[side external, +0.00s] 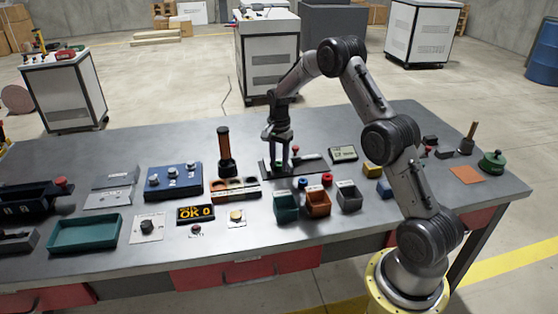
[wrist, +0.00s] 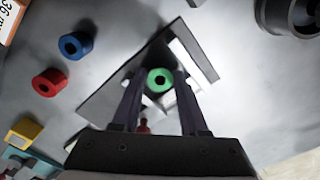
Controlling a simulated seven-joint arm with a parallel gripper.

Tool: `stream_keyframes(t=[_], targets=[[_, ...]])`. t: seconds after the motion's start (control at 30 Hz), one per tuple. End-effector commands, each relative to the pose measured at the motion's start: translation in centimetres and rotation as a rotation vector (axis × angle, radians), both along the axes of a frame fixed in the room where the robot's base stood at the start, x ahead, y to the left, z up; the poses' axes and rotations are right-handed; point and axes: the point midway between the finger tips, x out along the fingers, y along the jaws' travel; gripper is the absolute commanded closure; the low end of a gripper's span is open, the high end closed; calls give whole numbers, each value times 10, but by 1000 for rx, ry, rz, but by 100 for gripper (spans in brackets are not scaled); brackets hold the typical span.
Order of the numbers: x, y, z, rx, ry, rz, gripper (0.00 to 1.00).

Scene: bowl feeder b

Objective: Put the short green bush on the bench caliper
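The short green bush (wrist: 160,80) shows end-on in the wrist view as a ring with a dark hole. It lies between the fingertips of my gripper (wrist: 161,78), which appear closed against its two sides. The bench caliper (wrist: 110,97) is a dark flat plate with pale metal jaws, directly beneath and around the bush in that view. In the side view my gripper (side external: 279,163) points down over the left part of the caliper (side external: 312,162). The bush is mostly hidden there by the fingers, and whether it touches the caliper cannot be told.
A blue bush (side external: 303,183) and a red bush (side external: 326,179) stand just in front of the caliper. Green (side external: 286,207), orange (side external: 318,204) and grey (side external: 349,197) bins stand nearer the front edge. A small display (side external: 343,153) is right of the caliper.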

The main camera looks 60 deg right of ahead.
Motion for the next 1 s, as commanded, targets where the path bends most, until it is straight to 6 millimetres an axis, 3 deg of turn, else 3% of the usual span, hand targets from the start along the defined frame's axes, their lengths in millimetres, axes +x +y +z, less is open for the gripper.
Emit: stream_keyframes(t=[0.37, 0.53, 0.8, 1.0], targets=[[0, 0, 6, -1, -1, 0, 47], [1, 0, 31, -2, -4, 0, 47], [1, 0, 87, -2, -4, 0, 47], [1, 0, 114, -1, -3, 0, 47]])
